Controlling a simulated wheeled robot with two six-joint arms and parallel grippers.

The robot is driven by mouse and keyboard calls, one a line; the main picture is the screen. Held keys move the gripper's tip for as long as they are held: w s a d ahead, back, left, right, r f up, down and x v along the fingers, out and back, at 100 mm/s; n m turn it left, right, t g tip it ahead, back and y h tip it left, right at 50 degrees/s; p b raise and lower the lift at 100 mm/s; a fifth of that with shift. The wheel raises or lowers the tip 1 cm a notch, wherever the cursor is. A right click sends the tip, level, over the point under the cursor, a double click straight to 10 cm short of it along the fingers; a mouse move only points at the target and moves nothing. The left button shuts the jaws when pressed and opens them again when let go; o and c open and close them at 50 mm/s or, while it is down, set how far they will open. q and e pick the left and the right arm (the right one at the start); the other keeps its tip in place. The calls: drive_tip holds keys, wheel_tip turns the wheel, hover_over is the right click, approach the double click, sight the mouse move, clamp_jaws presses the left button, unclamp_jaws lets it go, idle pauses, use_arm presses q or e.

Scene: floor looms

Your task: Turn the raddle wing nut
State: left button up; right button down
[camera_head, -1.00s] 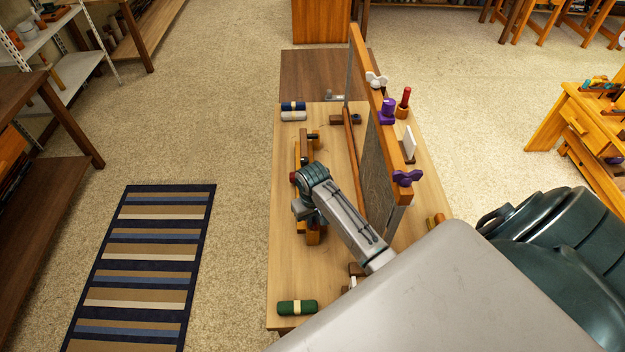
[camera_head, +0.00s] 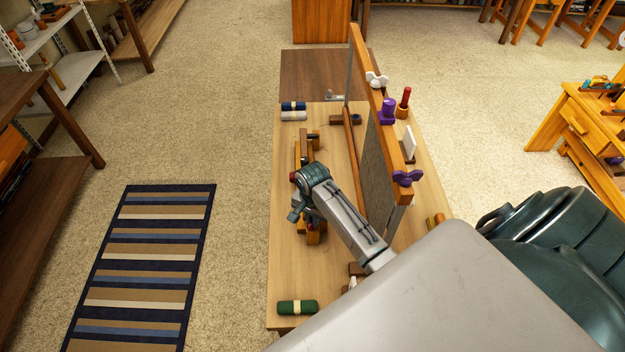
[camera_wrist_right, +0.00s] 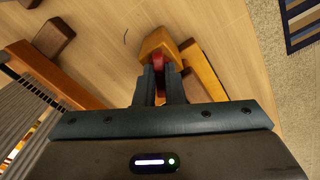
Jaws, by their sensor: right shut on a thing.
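The raddle is a narrow orange wooden frame (camera_head: 297,152) lying on the left part of the loom table, partly hidden by my right arm. In the right wrist view its orange end block (camera_wrist_right: 157,45) is in front of my right gripper (camera_wrist_right: 160,78). The gripper is shut on a red wing nut (camera_wrist_right: 187,65) beside that block, mostly hidden by the fingers. In the head view my right gripper (camera_head: 296,212) is over the raddle, its fingertips unclear. A small red piece (camera_head: 293,177) shows beside my wrist. My left gripper is not in view.
A green roll (camera_head: 297,307) lies at the table's near left corner. The floor left of the table is clear beyond a striped rug (camera_head: 145,255).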

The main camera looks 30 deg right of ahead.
drive_tip(key=m, duration=0.5)
drive_tip(key=shift+w+r+m, duration=0.1)
drive_tip(key=shift+m, duration=0.2)
drive_tip(key=m, duration=0.5)
drive_tip(key=shift+d, duration=0.1)
drive_tip(key=shift+m, duration=0.4)
drive_tip(key=c, duration=1.5)
unclamp_jaws()
